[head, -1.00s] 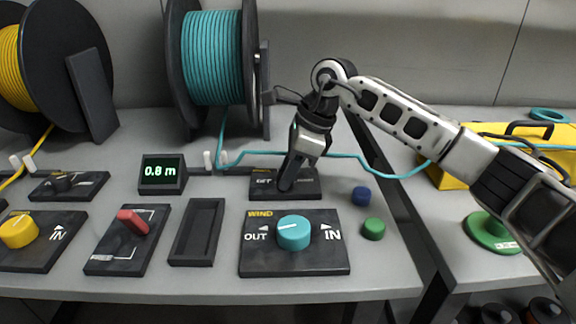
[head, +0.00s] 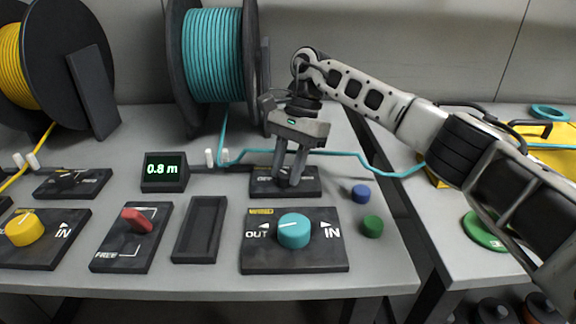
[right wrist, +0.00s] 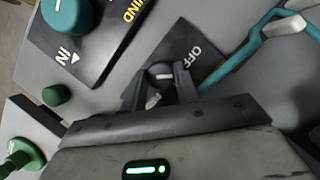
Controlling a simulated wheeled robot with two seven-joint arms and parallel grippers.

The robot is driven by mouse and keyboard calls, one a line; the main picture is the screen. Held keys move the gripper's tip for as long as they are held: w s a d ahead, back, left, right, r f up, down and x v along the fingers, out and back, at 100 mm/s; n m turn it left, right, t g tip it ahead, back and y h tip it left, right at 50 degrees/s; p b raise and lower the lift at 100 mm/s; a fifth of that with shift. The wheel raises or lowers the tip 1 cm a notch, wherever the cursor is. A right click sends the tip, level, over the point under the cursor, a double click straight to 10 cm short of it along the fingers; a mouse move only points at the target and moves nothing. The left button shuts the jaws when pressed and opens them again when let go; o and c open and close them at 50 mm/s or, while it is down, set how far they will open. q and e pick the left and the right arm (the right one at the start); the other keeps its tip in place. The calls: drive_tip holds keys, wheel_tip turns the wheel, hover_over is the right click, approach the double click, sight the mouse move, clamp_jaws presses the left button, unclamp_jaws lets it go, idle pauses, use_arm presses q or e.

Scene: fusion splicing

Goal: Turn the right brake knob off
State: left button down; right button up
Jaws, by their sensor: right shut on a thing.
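The right brake panel (head: 312,187) is a dark plate behind the teal winding panel in the head view. It also shows in the right wrist view (right wrist: 199,47), with the word OFF readable. Its dark round knob (right wrist: 160,74) has a pale pointer line. My right gripper (head: 287,182) reaches down onto this panel, its fingers on both sides of the knob. In the right wrist view the fingers (right wrist: 161,90) are closed around the knob. In the head view the fingers hide most of the knob. My left gripper is not in view.
The teal WIND knob (head: 294,231) stands in front. A blue cap (head: 361,194) and a green cap (head: 372,226) sit to the right. Teal cable (head: 340,154) runs behind the gripper from the teal spool (head: 213,56). A display (head: 163,171) reads 0.8 m.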

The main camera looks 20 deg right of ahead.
drive_tip(key=shift+w+n+g+h, duration=0.1)
drive_tip(key=shift+n+g+h, duration=0.35)
drive_tip(key=shift+n, duration=1.15)
drive_tip(key=o, duration=1)
